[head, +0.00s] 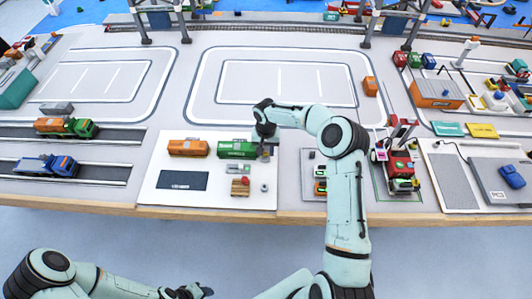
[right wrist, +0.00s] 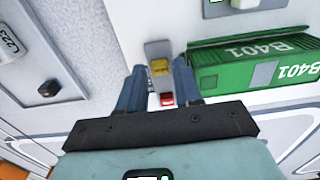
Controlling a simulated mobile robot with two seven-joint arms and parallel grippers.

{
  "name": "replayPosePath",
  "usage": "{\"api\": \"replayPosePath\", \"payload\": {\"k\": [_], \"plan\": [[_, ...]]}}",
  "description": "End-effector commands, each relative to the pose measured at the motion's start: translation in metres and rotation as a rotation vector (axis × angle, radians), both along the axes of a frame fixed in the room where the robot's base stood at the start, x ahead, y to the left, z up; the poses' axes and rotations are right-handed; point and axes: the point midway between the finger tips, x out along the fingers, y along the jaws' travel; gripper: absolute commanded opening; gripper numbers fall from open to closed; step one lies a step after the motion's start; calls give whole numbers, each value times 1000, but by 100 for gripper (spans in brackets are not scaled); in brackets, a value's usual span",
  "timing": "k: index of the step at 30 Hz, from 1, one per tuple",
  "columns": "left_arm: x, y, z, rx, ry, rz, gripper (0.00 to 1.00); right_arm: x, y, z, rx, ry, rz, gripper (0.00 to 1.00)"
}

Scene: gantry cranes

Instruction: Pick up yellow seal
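In the head view my right gripper (head: 266,150) is at the right end of the green container and hides the seal. My left gripper (head: 190,292) is low at the bottom edge, away from the table, too small to read.
The green container (head: 237,150) stands close beside my right gripper; it also shows in the right wrist view (right wrist: 235,72). An orange container (head: 188,148) stands left of it. A dark plate (head: 182,180) lies in front on the white mat (head: 150,196). A red vehicle (head: 400,165) stands to the right.

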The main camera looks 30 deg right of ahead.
Motion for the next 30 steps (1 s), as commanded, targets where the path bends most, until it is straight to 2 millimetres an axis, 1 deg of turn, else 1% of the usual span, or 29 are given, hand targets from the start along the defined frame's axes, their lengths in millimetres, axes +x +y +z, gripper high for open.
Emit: {"api": "replayPosePath", "payload": {"k": [1,3,10,11,12,13,14,24,26,30], "plan": [[1,0,1,0,-1,0,45,-1,1,-6,2,3,1,34],[1,0,1,0,-1,0,45,-1,1,-11,1,2,0,34],[0,0,0,0,0,0,45,-1,0,-13,0,2,0,34],[0,0,0,0,0,0,45,-1,0,-13,0,2,0,28],[0,0,0,0,0,0,45,-1,0,-13,0,2,0,14],[0,0,0,0,0,0,45,-1,0,-13,0,2,0,5],[0,0,0,0,0,0,45,-1,0,-13,0,2,0,0],[0,0,0,0,0,0,45,-1,0,-11,0,1,0,0],[0,0,0,0,1,0,45,-1,0,-9,-1,1,1,0],[-1,0,-1,0,1,0,45,0,0,3,-2,-1,1,0]]}}
